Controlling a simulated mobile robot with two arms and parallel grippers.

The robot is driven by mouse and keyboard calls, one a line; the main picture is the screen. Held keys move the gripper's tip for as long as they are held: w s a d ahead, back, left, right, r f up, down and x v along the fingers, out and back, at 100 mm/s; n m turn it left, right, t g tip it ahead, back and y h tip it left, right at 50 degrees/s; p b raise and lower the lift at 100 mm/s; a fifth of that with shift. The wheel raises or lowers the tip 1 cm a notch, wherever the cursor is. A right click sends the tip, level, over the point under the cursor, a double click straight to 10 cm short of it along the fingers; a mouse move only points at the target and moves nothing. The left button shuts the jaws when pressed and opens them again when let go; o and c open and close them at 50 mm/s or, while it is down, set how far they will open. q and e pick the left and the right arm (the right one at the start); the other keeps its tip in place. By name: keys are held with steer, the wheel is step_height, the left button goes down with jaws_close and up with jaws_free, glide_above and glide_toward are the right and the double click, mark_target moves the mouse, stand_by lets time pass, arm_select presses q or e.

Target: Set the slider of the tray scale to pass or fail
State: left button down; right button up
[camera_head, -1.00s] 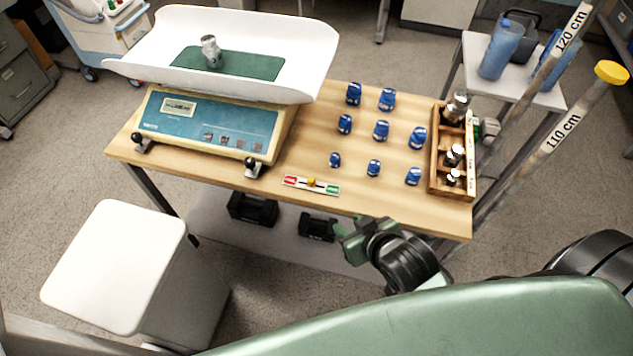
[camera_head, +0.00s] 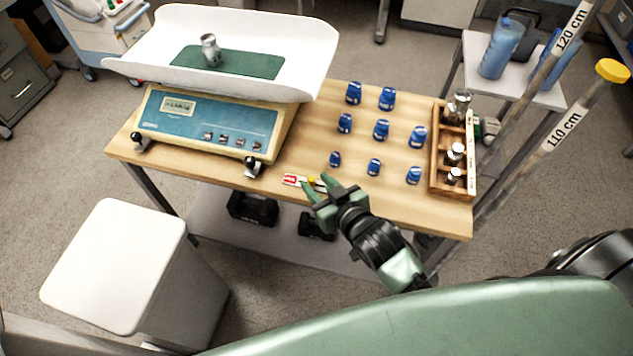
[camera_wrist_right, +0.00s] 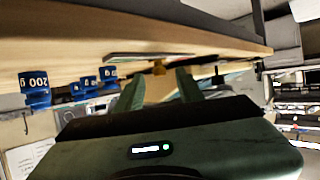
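The tray scale (camera_head: 205,125) stands on the left of the wooden table, with a metal weight (camera_head: 211,50) on the green mat in its white tray. The pass/fail slider strip (camera_head: 291,180) lies near the table's front edge, its red end at left showing. Its yellow knob (camera_head: 311,181) sits near the middle; my right gripper hides the green end. My right gripper (camera_head: 316,187) is open, its green fingers at the strip close to the knob. In the right wrist view, the yellow knob (camera_wrist_right: 159,68) shows beyond and between the fingertips (camera_wrist_right: 158,80). My left gripper is not in view.
Several blue weights (camera_head: 381,130) stand in rows right of the scale. A wooden rack (camera_head: 437,150) with metal weights is at the right edge. A white-topped bin (camera_head: 115,260) stands at front left. Black items (camera_head: 252,208) lie under the table.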

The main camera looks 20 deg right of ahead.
steer(key=shift+w+a+f, duration=0.1)
steer(key=shift+w+f, duration=0.1)
steer(key=shift+w, duration=0.2)
jaws_close()
stand_by(1.2)
